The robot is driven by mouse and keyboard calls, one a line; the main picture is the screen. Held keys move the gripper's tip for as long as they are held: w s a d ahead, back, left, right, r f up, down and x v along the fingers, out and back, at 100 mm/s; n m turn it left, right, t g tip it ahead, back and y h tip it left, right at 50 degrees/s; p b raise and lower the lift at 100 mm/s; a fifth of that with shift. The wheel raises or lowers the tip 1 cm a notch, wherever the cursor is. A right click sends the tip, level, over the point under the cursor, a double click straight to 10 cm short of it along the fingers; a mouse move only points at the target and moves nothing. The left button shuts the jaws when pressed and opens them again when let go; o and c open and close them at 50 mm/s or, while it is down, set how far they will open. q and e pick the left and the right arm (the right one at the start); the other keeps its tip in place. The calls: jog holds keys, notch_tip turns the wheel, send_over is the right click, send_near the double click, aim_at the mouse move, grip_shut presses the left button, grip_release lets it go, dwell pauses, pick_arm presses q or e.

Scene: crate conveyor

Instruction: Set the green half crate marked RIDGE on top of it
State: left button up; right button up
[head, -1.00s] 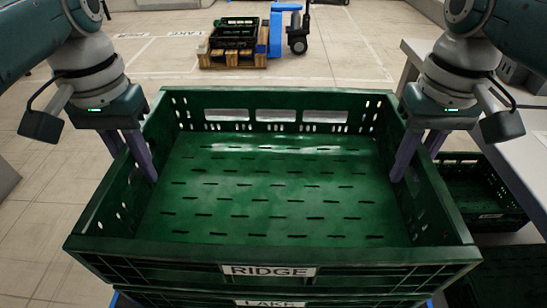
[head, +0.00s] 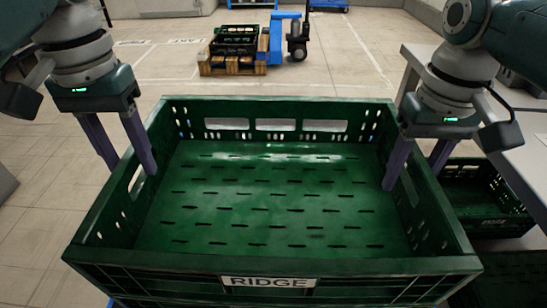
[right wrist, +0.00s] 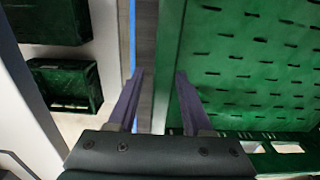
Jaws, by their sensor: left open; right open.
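The green half crate marked RIDGE (head: 268,281) fills the middle of the head view, level and empty, its label on the near wall. What lies under it is mostly hidden. My left gripper (head: 128,168) is open at its left wall, one finger inside and one outside. My right gripper (head: 411,178) is open at its right wall, also with one finger on each side. The right wrist view shows this right gripper (right wrist: 160,76) open, with the RIDGE crate (right wrist: 250,70) to its right. Neither gripper is closed on the wall.
A grey table (head: 525,165) stands at the right. A green crate (head: 485,195) sits low beside the RIDGE crate. Farther back, a wooden pallet (head: 235,68) bears a dark crate (head: 235,40), next to a blue pallet truck (head: 284,40).

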pick_arm(q)
jog(key=r, duration=0.7)
jog(key=shift+w+r, duration=0.2)
jog(key=shift+w, duration=0.05)
jog(key=shift+s+r, duration=0.15)
jog(key=shift+r, duration=0.3)
pick_arm(e)
notch_tip(320, 180, up, 11)
jog(key=shift+w+d+r, duration=0.1)
jog(key=shift+w, duration=0.05)
jog(key=shift+r, duration=0.45)
jog(key=shift+s, duration=0.2)
